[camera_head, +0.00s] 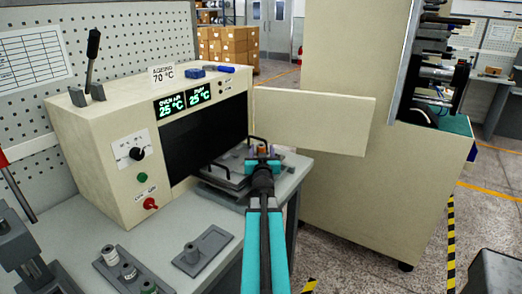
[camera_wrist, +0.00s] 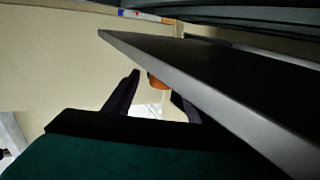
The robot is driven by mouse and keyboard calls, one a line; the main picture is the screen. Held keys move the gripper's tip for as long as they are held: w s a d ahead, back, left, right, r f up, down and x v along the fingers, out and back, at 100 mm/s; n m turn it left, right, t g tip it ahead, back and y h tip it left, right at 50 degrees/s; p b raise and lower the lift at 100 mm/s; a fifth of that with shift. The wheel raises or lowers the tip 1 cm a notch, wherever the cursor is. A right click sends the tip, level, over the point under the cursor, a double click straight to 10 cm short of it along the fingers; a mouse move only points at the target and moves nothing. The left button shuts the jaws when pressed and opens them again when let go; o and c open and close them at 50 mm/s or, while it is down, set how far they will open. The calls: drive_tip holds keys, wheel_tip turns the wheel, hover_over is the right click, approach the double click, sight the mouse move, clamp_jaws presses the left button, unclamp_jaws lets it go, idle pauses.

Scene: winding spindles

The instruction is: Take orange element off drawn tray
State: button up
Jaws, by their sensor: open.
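The drawn tray (camera_head: 222,181) sticks out of the oven's open front in the head view, with a dark handle beside my gripper. My gripper (camera_head: 262,152) is at the tray's right end and hides part of it. In the wrist view a dark slab edge, likely the tray (camera_wrist: 205,90), cuts across the picture. A small part of the orange element (camera_wrist: 154,82) shows beside that edge, between the dark fingers of my gripper (camera_wrist: 155,88). The fingers are apart. I cannot tell whether they touch the element; most of it is hidden.
The cream oven (camera_head: 110,150) stands on the grey bench, its door (camera_head: 315,120) swung open to the right, close behind my gripper. A grey stand with a peg (camera_head: 200,250) and a rack of spools (camera_head: 125,270) are on the bench front. A tall cream cabinet (camera_head: 350,200) stands to the right.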

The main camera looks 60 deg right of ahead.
drive_tip(key=shift+w, duration=0.1)
drive_tip(key=shift+c, duration=0.2)
drive_tip(key=c, duration=1.1)
drive_tip(key=shift+r, duration=0.1)
wheel_tip(320, 180, up, 10)
drive_tip(key=p, duration=0.8)
